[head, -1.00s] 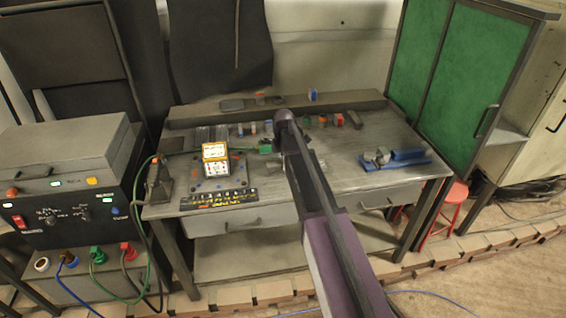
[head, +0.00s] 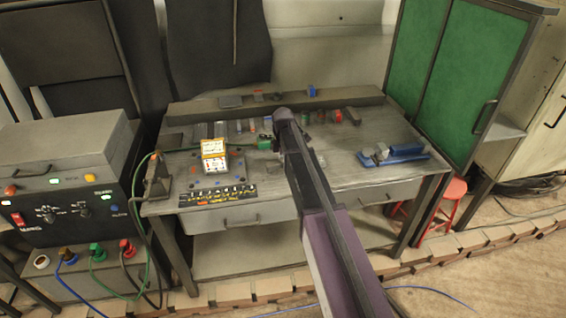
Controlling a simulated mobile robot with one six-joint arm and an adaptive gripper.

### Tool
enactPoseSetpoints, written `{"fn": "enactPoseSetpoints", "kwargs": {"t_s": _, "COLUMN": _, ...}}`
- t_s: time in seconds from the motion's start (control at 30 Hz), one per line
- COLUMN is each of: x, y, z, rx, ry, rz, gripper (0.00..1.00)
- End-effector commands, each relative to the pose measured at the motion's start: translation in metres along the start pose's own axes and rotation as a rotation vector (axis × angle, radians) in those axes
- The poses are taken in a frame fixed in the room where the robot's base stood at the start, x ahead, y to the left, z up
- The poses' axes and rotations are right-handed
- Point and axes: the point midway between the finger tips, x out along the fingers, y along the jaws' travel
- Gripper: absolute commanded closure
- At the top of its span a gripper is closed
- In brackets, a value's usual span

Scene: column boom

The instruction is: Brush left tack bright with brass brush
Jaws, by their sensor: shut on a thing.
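My arm (head: 318,205) reaches up over the workbench (head: 345,165) and ends in a dark rounded joint (head: 283,115) near the bench's back. My gripper does not show; it seems hidden behind this arm. I cannot make out the brass brush or the left tack. A dark plate with coloured spots lies on the bench left of the arm, with a white and orange card (head: 214,150) standing on it. A green block (head: 265,143) sits just left of the arm.
A blue vise-like tool (head: 400,154) lies on the right of the bench. Several small items stand along the back ledge (head: 200,110). A power unit (head: 75,215) with cables stands at left, a green cabinet (head: 470,75) at right, and a red stool (head: 452,190) below it.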

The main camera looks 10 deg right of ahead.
Motion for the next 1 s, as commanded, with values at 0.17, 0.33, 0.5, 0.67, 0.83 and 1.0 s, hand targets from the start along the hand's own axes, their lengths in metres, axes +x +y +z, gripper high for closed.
{"fn": "enactPoseSetpoints", "kwargs": {"t_s": 0.17, "x": 0.000, "y": 0.010, "z": 0.001, "rx": -0.001, "ry": 0.000, "rz": 0.004, "gripper": 1.00}}
{"fn": "enactPoseSetpoints", "kwargs": {"t_s": 0.33, "x": -0.001, "y": 0.017, "z": 0.002, "rx": -0.001, "ry": 0.000, "rz": 0.005, "gripper": 1.00}}
{"fn": "enactPoseSetpoints", "kwargs": {"t_s": 0.5, "x": -0.002, "y": 0.022, "z": 0.003, "rx": -0.001, "ry": -0.001, "rz": 0.005, "gripper": 1.00}}
{"fn": "enactPoseSetpoints", "kwargs": {"t_s": 0.67, "x": -0.002, "y": 0.023, "z": 0.003, "rx": -0.001, "ry": -0.001, "rz": 0.005, "gripper": 1.00}}
{"fn": "enactPoseSetpoints", "kwargs": {"t_s": 0.83, "x": -0.002, "y": 0.023, "z": 0.003, "rx": -0.001, "ry": -0.001, "rz": 0.004, "gripper": 1.00}}
{"fn": "enactPoseSetpoints", "kwargs": {"t_s": 1.0, "x": -0.002, "y": 0.022, "z": 0.003, "rx": -0.001, "ry": -0.001, "rz": 0.004, "gripper": 1.00}}
